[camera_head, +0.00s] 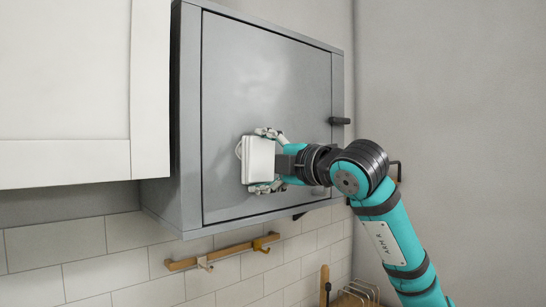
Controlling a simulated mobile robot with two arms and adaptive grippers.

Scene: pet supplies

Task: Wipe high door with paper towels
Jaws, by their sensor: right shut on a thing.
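The high door (265,85) is a grey panel on the front of a wall cabinet, with lighter smudged areas on its surface. It looks shut. My right gripper (265,160) is in front of the door's lower middle part, shut on white paper towels (240,149), which show at its left side against or very near the door. I cannot tell whether they touch it. The gripper hides most of the towels. A dark handle (340,121) sticks out at the door's right edge. My left gripper is not in view.
A white cabinet (70,80) stands left of the grey one. Below, a wooden rail (225,253) with hooks runs along the tiled wall (110,270). A wire rack (358,293) and a wooden-handled tool (324,285) are at the bottom. The right wall area is bare.

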